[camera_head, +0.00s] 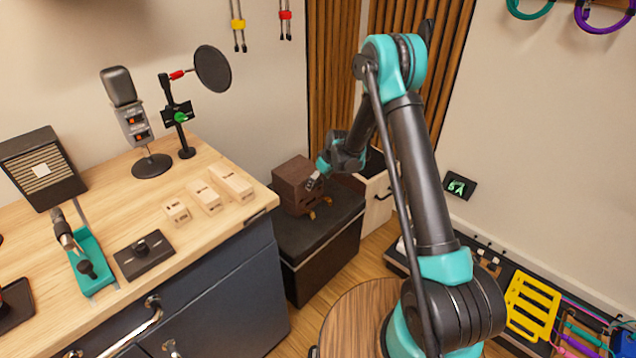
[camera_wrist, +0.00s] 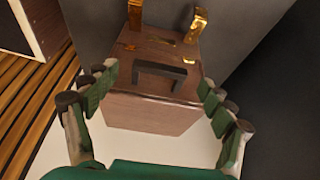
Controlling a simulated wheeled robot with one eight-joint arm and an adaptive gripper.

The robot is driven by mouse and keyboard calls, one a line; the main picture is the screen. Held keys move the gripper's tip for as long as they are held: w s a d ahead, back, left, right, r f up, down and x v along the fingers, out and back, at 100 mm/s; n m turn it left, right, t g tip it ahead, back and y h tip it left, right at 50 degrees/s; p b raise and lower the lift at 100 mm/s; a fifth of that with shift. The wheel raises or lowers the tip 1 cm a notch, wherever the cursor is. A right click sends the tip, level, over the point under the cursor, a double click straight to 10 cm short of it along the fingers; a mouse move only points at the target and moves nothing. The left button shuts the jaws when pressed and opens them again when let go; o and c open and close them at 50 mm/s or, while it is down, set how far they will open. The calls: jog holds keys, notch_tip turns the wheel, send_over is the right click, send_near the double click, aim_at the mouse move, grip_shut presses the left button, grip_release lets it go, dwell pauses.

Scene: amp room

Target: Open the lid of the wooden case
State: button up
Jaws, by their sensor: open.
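The wooden case (camera_head: 289,190) is a small dark brown box on a black cabinet, and it looks closed. In the wrist view the case (camera_wrist: 150,112) shows a dark bar handle (camera_wrist: 168,72) on the face toward me and brass fittings (camera_wrist: 196,24) toward the top of the picture. My gripper (camera_head: 316,180) is at the right side of the case in the head view. In the wrist view my gripper (camera_wrist: 158,77) is open, with one finger on each side of the handle and nothing held. I cannot tell whether a finger touches the case.
The black cabinet (camera_head: 322,258) stands between the wooden desk (camera_head: 110,215) and a light drawer unit (camera_head: 376,200). The desk holds a microphone (camera_head: 130,105), several pale blocks (camera_head: 205,196) and a teal stand (camera_head: 92,265). A round wooden stool (camera_head: 352,315) is in front.

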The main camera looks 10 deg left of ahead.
jog(key=shift+w+a+f, duration=0.15)
jog(key=shift+f, duration=0.3)
